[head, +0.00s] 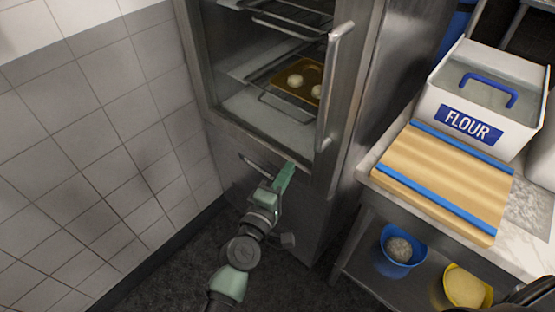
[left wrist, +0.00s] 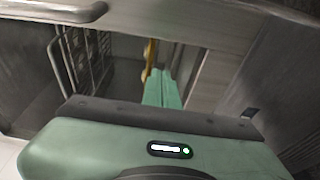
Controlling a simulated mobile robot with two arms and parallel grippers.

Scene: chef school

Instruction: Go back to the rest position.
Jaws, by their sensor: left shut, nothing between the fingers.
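My left gripper (head: 286,172) is shut and empty, in front of the lower part of a tall steel cabinet (head: 341,180) with a glass door. In the left wrist view its green fingers (left wrist: 163,90) are together, with the cabinet's racks and glass beyond them. The cabinet's door looks closed, with a long vertical handle (head: 334,85) on its right side. Inside, a brown tray (head: 308,72) with pale dough balls rests on a wire rack. It shows partly in the left wrist view behind the fingers. My right gripper is not in view.
A counter on the right holds a wooden board (head: 440,178) with blue edges and a white flour bin (head: 490,90). Below are a blue bowl (head: 383,262) and a yellow bowl (head: 450,296). A tiled wall (head: 90,150) stands close on the left. Dark floor (head: 165,275) lies clear beside my arm.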

